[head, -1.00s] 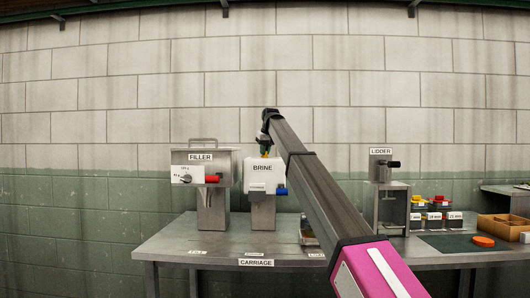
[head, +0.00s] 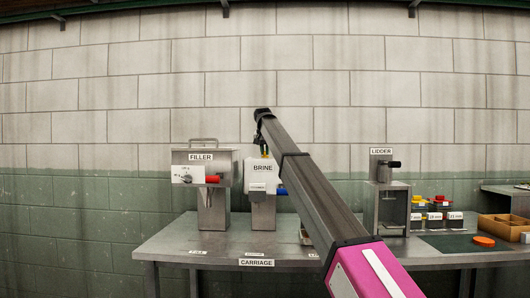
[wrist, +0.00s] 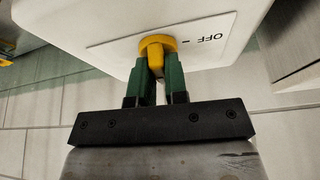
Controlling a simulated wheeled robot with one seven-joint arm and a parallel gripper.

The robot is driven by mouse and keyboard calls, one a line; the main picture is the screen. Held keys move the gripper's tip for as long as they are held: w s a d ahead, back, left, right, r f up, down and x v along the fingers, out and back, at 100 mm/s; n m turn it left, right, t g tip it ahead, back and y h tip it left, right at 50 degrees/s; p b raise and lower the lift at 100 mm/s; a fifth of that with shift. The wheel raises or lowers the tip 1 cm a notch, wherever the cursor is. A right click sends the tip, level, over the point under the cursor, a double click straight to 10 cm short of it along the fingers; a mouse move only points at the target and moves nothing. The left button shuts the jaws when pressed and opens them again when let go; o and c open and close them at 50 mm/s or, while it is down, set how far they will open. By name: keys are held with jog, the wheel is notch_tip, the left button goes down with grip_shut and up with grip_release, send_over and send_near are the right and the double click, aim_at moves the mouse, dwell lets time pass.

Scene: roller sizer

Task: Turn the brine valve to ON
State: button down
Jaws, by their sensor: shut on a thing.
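The brine unit (head: 262,167) is a white box on a grey metal stand, labelled BRINE. In the wrist view its white face carries a plate (wrist: 115,45) with the word OFF, upside down, and a short tick mark beside it. The yellow brine valve handle (wrist: 155,46) sits on this plate, left of the OFF mark. My gripper (wrist: 158,72) has green fingers and is shut on the yellow handle. The ON mark is not visible. In the head view my gripper is small above the BRINE label, and the handle is hard to make out.
The filler (head: 203,165) with a red handle (head: 212,179) stands left of the brine unit. A blue handle (head: 281,191) is on the brine unit's right. The lidder (head: 381,167) and colored containers (head: 436,216) are to the right on the metal table (head: 190,243).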

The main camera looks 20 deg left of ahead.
dwell(0.3)
jog(key=c, duration=1.1)
grip_release()
jog(key=shift+c, duration=0.2)
jog(key=shift+r, duration=0.1)
jog(key=v, duration=1)
jog(key=shift+r, duration=0.3)
jog(key=shift+s, duration=0.1)
